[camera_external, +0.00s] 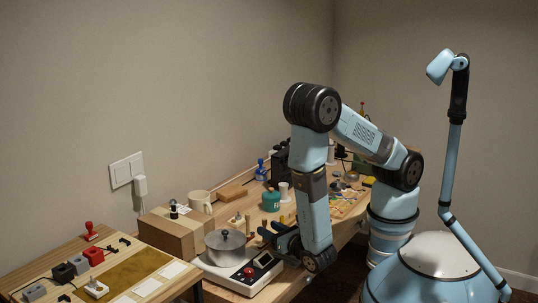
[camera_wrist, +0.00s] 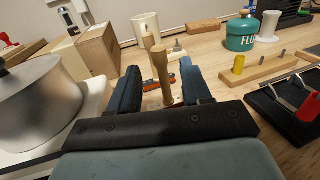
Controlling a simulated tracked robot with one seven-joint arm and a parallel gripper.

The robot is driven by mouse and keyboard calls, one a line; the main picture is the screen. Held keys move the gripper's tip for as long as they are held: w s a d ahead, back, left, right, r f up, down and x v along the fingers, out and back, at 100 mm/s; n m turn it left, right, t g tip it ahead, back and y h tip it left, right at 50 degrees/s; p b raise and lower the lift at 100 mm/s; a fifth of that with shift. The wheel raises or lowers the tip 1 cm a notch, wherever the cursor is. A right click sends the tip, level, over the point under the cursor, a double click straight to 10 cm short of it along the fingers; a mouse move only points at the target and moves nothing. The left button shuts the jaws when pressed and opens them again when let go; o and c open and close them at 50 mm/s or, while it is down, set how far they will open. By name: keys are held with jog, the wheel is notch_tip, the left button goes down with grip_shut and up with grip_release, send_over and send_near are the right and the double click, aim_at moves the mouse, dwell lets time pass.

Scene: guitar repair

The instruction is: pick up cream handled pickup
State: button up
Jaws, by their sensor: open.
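A small cream block with a short upright handle, which looks like the cream handled pickup (camera_external: 236,221), stands on the workbench beside the lidded pot. In the wrist view a cream piece (camera_wrist: 177,53) shows small beyond my fingers, partly hidden by a wooden peg. My gripper (camera_wrist: 163,92) is open, its two dark blue fingers spread low over the bench. An upright tan wooden peg (camera_wrist: 160,72) shows in the gap between them. I cannot tell whether it is inside the jaws or just beyond them. Nothing is held. In the external view my gripper (camera_external: 272,234) is right of the pickup.
A grey pot (camera_external: 226,248) on a white scale is close left of my gripper. A cardboard box (camera_external: 175,232) and cream mug (camera_external: 199,201) stand behind. A teal flux jar (camera_wrist: 241,35), a wooden peg rack (camera_wrist: 262,70) and a black tray (camera_wrist: 284,110) are on the right.

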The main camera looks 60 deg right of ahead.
aim_at(266, 225)
jog(key=shift+x, duration=2.65)
jog(key=shift+r, duration=0.15)
grip_shut()
